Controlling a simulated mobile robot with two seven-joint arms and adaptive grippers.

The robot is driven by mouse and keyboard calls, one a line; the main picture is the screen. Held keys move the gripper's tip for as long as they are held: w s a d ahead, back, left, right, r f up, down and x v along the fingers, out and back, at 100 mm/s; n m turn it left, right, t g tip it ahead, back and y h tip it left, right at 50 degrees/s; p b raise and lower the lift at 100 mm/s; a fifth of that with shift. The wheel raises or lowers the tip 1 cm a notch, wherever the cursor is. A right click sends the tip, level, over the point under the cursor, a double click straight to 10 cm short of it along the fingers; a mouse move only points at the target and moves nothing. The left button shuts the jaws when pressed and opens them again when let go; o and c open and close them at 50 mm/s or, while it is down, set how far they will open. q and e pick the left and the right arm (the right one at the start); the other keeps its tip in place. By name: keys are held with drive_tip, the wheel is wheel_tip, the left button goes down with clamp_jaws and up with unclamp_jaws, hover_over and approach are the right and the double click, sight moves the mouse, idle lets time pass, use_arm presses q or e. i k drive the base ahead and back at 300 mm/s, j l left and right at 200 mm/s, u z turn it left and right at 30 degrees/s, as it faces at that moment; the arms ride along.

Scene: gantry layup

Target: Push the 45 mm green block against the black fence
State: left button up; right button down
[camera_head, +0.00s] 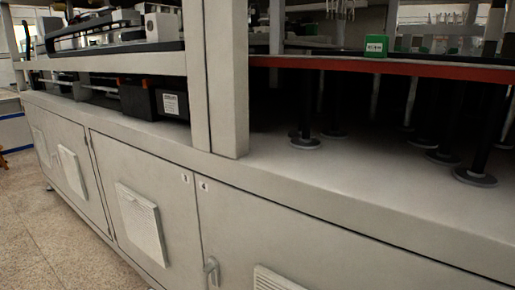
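A small green block (376,46) with a white label on its front stands upright at the front edge of a raised work surface, in the upper right of the head view. I cannot make out with certainty which dark part behind it is the black fence, nor whether the block touches it. Neither of my grippers shows in this view.
The raised surface has a red front edge (430,69) and stands on dark legs with round feet. A pale upright post (227,80) rises left of it. A long grey cabinet (330,230) runs below. Speckled floor (35,225) lies free at the lower left.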

sight(376, 46)
drive_tip(key=j+z, duration=0.2)
drive_tip(key=z, duration=0.15)
drive_tip(key=j+z, duration=0.45)
drive_tip(key=z, duration=0.2)
